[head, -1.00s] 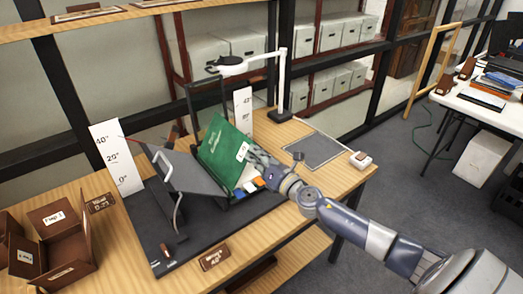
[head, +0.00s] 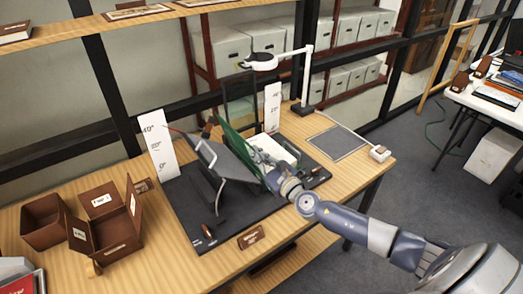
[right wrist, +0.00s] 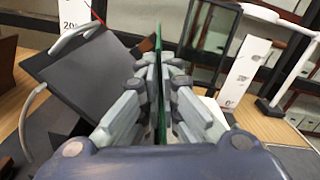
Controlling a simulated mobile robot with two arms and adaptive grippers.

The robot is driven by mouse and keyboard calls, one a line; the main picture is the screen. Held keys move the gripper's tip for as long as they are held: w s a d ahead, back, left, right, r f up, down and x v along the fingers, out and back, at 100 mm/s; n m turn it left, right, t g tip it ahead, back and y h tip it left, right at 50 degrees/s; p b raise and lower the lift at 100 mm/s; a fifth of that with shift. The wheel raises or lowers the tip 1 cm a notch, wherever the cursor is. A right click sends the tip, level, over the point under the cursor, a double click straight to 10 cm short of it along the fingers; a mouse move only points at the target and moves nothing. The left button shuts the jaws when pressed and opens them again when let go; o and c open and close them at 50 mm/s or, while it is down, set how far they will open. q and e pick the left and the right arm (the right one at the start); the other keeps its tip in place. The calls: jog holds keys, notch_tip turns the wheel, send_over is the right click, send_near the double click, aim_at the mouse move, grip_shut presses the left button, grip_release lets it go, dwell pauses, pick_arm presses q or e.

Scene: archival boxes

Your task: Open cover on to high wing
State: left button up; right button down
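The green cover (head: 240,147) of the book stands raised and almost edge-on in the head view, leaning left toward the grey wing (head: 226,162). In the right wrist view the cover (right wrist: 159,50) is a thin upright green strip between the fingers. My right gripper (right wrist: 159,95) is shut on it. In the head view that gripper (head: 258,158) is at the cover's right side, partly hiding the pages (head: 283,150). The wing (right wrist: 85,85) is tilted up at left, apart from the cover's upper edge. My left gripper is out of view.
White angle cards (head: 158,147) and (head: 272,110) stand behind the dark base (head: 185,200). A lamp (head: 262,62) overhangs at the back. Brown boxes (head: 45,222) sit at left. A grey mat (head: 337,143) lies clear at right.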

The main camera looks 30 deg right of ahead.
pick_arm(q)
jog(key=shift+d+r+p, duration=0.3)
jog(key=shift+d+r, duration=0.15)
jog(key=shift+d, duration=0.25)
pick_arm(e)
jog(key=shift+a+f+n, duration=0.35)
jog(key=shift+a+n, duration=0.35)
jog(key=shift+a, duration=0.1)
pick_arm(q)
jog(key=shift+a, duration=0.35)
pick_arm(e)
jog(key=c, duration=1.8)
grip_release()
jog(key=s, duration=0.8)
jog(key=s+d, duration=0.1)
jog(key=s, duration=0.3)
